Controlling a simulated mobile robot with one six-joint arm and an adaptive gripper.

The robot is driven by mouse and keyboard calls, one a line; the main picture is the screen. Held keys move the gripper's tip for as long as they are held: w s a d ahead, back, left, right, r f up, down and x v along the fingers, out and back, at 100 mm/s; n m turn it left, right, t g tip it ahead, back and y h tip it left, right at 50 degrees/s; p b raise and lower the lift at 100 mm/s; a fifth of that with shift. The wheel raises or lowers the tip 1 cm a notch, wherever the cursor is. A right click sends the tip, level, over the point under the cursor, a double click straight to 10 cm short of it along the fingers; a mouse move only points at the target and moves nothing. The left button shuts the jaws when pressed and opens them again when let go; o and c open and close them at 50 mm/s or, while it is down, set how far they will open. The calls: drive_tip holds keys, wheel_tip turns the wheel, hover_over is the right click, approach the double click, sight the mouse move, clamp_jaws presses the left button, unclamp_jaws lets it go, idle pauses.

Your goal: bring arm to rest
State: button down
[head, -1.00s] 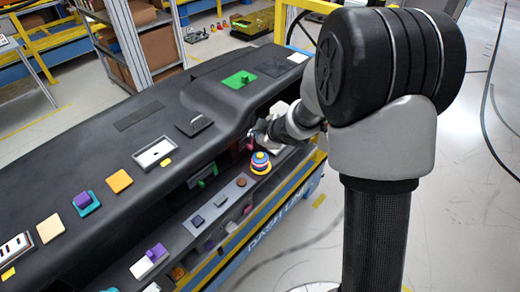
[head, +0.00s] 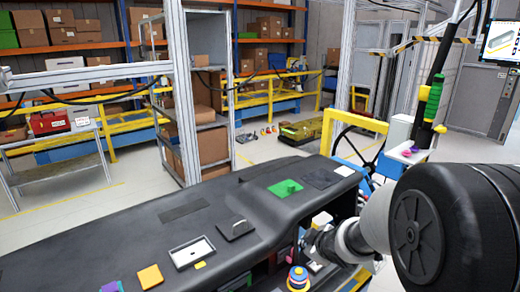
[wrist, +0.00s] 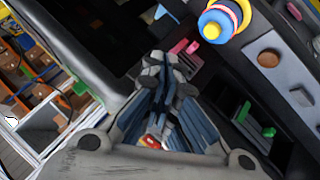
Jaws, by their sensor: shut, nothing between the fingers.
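My gripper (head: 316,241) is at the front side of the black dashboard module (head: 120,238), near its right end. In the wrist view my gripper (wrist: 160,62) has its fingers together, with nothing between them. A stack of yellow, blue and red rings (head: 298,278) stands just below and left of the gripper in the head view. The stack also shows at the top of the wrist view (wrist: 218,25), apart from the fingers. My arm hides part of the module's right end.
In the wrist view a pink piece (wrist: 185,46) and a green piece (wrist: 268,132) lie near the fingers.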

drive_tip(key=s+d+r+m+g+h+b, duration=0.1)
drive_tip(key=s+d+r+m+h+b, duration=0.2)
drive_tip(key=s, duration=0.4)
drive_tip(key=s+d+r+m, duration=0.1)
drive_tip(key=s+r+m, duration=0.25)
drive_tip(key=s, duration=0.35)
drive_tip(key=s+a+f+m+g+y+b, duration=0.1)
drive_tip(key=s+a+m+b, duration=0.1)
drive_tip(key=s, duration=0.8)
drive_tip(key=s+a+f+m+g+b, duration=0.1)
drive_tip(key=s+a+m+g, duration=0.1)
drive_tip(key=s, duration=0.8)
drive_tip(key=shift+s+a+f+y+b, duration=0.35)
drive_tip(key=shift+a+y, duration=0.05)
drive_tip(key=shift+a, duration=0.4)
